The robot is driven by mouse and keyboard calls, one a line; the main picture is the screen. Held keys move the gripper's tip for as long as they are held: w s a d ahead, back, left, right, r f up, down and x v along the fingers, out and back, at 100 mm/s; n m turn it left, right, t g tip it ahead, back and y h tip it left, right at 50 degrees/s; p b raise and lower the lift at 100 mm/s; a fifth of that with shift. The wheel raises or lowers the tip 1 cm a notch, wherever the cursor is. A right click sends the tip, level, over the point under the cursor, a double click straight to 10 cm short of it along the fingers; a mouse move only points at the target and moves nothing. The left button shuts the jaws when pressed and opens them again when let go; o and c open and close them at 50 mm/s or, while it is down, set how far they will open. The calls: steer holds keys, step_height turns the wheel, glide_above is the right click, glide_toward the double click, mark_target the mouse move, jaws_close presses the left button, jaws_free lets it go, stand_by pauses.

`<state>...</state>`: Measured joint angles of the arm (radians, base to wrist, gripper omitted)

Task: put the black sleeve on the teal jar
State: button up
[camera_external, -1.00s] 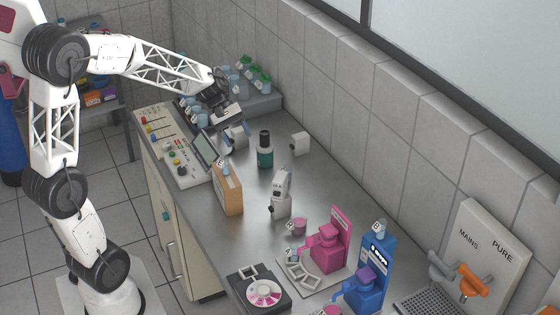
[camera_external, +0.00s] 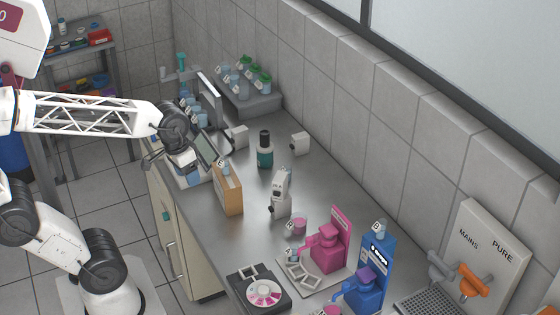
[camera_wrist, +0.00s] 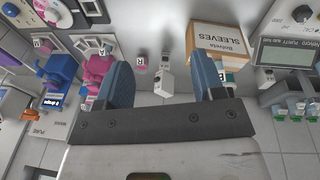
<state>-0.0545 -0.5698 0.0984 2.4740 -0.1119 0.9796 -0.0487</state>
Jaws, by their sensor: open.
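The teal jar (camera_external: 265,158) stands upright in the middle of the bench, towards the back, in the external view. A black part (camera_external: 264,138) covers its top; I cannot tell whether this is the sleeve or a lid. No separate black sleeve can be made out. My gripper (camera_external: 172,166) is left of the jar, above the bench's left edge near the control panel, well apart from the jar. In the wrist view my gripper (camera_wrist: 163,72) has its two blue fingers spread with nothing held between them.
A cardboard box marked SLEEVES (camera_wrist: 220,37) stands near the bench's left edge, also in the external view (camera_external: 227,190). A tilted screen (camera_external: 206,149) is close by my gripper. A white device (camera_external: 281,192), pink machine (camera_external: 327,247) and blue machine (camera_external: 370,275) stand nearer the front.

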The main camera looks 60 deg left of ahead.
steer(key=shift+s+d+f+m+t+y, duration=0.15)
steer(key=shift+s+m+y, duration=0.1)
steer(key=shift+s+m, duration=0.4)
steer(key=shift+s+d+r+m+t+y, duration=0.15)
steer(key=shift+s+m+y, duration=0.15)
steer(key=shift+s, duration=0.5)
steer(key=shift+f, duration=0.1)
